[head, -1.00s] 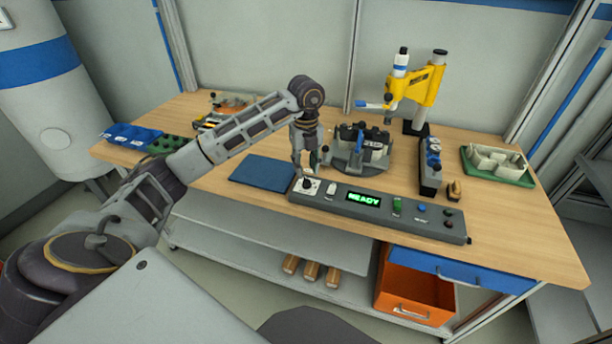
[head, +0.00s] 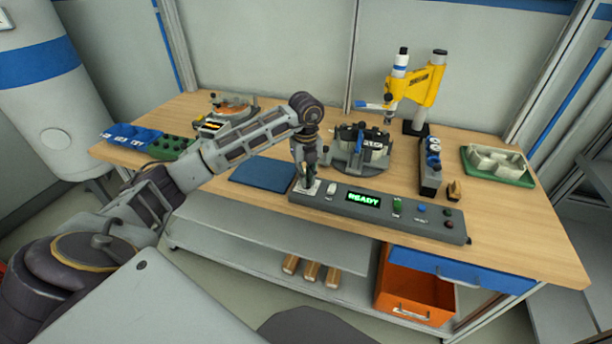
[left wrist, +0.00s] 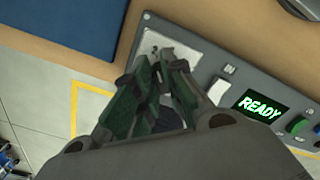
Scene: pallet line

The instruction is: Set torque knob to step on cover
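The control panel (head: 400,215) is a grey box along the table's front edge with a green READY display (head: 364,199). At its left end is a white dial plate (head: 297,190), which also shows in the left wrist view (left wrist: 152,43). My left gripper (head: 307,184) points down over this plate. In the left wrist view its two green-padded fingers (left wrist: 164,66) converge at the plate with little gap between the tips. The torque knob is hidden by the fingers, so I cannot tell whether they grip it. My right gripper is not in view.
A white switch (head: 331,189) sits just right of the dial plate. A blue mat (head: 262,174) lies behind-left, and a dark fixture (head: 360,150) stands behind the panel. A yellow press (head: 428,85) stands farther back. An orange drawer (head: 412,290) is open below.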

